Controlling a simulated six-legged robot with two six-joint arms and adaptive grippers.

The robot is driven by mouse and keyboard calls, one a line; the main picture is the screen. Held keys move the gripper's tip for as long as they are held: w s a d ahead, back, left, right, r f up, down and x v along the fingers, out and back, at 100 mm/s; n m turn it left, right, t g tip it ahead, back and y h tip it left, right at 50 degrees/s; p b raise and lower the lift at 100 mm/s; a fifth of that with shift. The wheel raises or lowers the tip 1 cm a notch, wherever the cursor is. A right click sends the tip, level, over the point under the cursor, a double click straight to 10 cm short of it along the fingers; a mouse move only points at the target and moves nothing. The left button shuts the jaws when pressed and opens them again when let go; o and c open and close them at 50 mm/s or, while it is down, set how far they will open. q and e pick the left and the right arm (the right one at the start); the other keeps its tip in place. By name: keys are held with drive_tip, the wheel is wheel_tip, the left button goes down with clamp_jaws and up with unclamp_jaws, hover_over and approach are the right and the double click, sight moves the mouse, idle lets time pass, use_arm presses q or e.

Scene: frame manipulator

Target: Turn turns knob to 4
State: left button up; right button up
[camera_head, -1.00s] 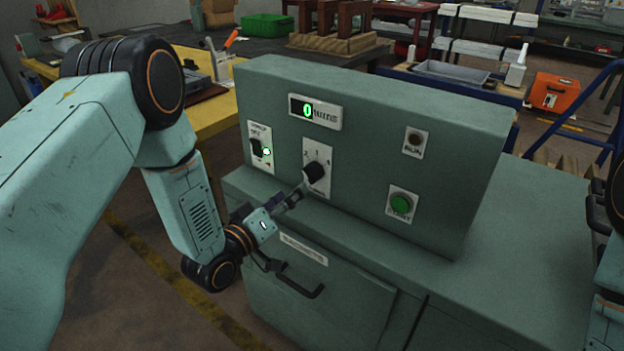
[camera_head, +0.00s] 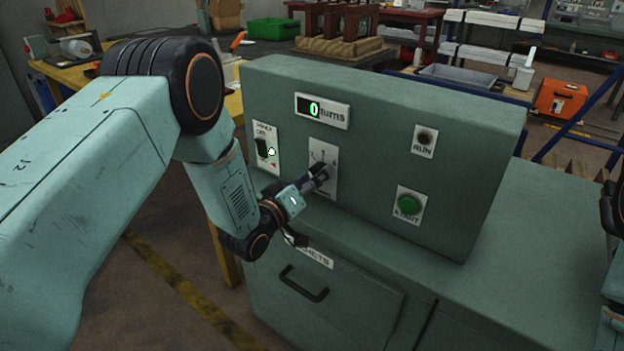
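The turns knob's white dial plate (camera_head: 323,160) is on the front of the green control panel (camera_head: 380,110). Scale marks show at its top, but the black knob is mostly hidden behind my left gripper (camera_head: 322,178). The gripper's fingertips are at the knob; I cannot tell whether they are shut on it. The turns display (camera_head: 321,110) above reads 0. Of my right arm, only a part shows at the right edge; its gripper is out of view.
A power switch (camera_head: 263,148) with a lit green light is left of the dial. A dark RUN lamp (camera_head: 424,139) and a green START button (camera_head: 408,205) are to the right. A drawer handle (camera_head: 304,284) is below. The cabinet top (camera_head: 520,250) is clear.

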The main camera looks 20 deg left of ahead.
use_arm(q)
drive_tip(key=c, duration=1.1)
drive_tip(key=shift+m, duration=0.3)
drive_tip(key=m, duration=0.3)
drive_tip(key=shift+m+p, duration=0.3)
drive_tip(key=m, duration=0.4)
drive_tip(key=shift+f+m+p, duration=0.1)
drive_tip(key=shift+m+p, duration=0.2)
drive_tip(key=shift+m, duration=0.1)
drive_tip(key=m, duration=0.4)
drive_tip(key=shift+m+h+p, duration=0.3)
drive_tip(key=shift+h+p, duration=0.05)
drive_tip(key=shift+h, duration=0.05)
drive_tip(key=shift+a+m+p, duration=0.1)
drive_tip(key=shift+m+p, duration=0.25)
drive_tip(key=shift+m, duration=2.05)
drive_tip(key=shift+f, duration=0.1)
